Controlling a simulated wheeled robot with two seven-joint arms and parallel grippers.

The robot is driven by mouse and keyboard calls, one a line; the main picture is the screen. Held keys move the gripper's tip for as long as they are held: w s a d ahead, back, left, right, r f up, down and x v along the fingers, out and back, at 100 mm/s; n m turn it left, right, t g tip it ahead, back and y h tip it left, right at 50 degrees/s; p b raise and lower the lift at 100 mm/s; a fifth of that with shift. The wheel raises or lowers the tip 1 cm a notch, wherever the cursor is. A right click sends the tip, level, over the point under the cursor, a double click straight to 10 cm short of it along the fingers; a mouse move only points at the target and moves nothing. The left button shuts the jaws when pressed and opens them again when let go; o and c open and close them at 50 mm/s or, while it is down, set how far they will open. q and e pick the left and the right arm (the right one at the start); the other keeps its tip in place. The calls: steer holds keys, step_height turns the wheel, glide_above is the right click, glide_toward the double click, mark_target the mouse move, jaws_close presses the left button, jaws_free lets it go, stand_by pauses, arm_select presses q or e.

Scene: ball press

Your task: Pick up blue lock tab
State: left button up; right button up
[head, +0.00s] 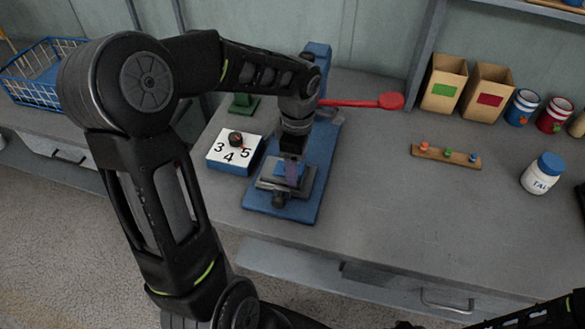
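A wooden strip (435,156) on the right half of the bench carries three small tabs: orange (424,147), green (448,152) and a blue tab (473,158) at its right end. My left gripper (290,172) points down over the plate of the blue press (313,203), well left of the strip. A bluish piece shows at its fingertips; the fingers are too small and dark to tell whether they are shut on it. Part of my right arm shows at the bottom right corner, but its gripper is not in view.
The press's red lever (391,101) sticks out right. A white numbered box (236,150) with a dark knob stands left of the press. Two cardboard boxes (444,84), paint jars (523,107) and a white bottle (541,174) stand right. The bench's front middle is clear.

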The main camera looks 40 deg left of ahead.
stand_by(0.4)
arm_select(q)
steer(key=c, duration=1.4)
